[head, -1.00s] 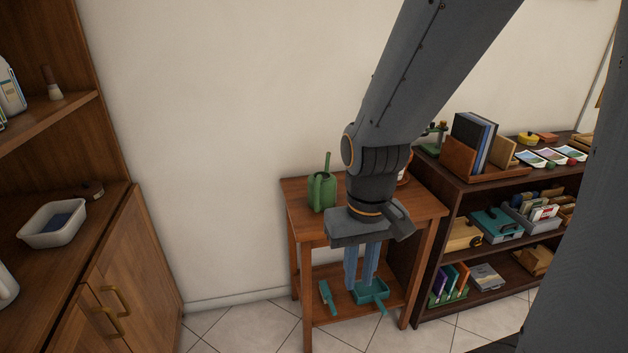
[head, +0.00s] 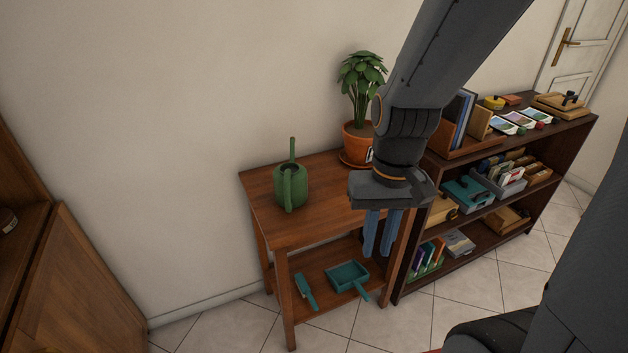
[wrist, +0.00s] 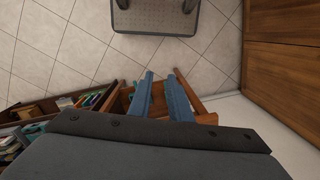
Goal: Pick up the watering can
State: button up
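The green watering can (head: 291,188) stands upright on the top of a small wooden table (head: 262,205), near its left end. Its handle faces the camera and a thin spout rises behind it. My gripper (head: 377,256) points down to the right of the can, in front of the table's right part. Its two blue fingers are apart with nothing between them. They also show in the wrist view (wrist: 160,74), where I do not see the can.
A potted plant (head: 361,92) stands at the table's back right, partly behind my arm. A teal dustpan (head: 347,277) and brush (head: 305,291) lie on the lower shelf. A dark bookcase (head: 480,222) adjoins on the right. A wooden cabinet (head: 75,285) is at left.

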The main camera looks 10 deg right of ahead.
jog(key=w+a+f+m+g+y+b, duration=0.25)
jog(key=w+a+f+m+y, duration=0.35)
jog(key=a+m+y, duration=0.4)
jog(key=w+d+r+m+t+y, duration=0.15)
jog(key=w+m+t+y, duration=0.65)
jog(key=w, duration=0.8)
jog(key=w+a+g, duration=0.1)
jog(key=a+g, duration=0.1)
jog(key=a, duration=0.8)
jog(key=shift+w+a+f+m+h+p, duration=0.15)
jog(key=shift+w+f+m+h+p, duration=0.15)
jog(key=shift+m, duration=0.1)
grip_shut()
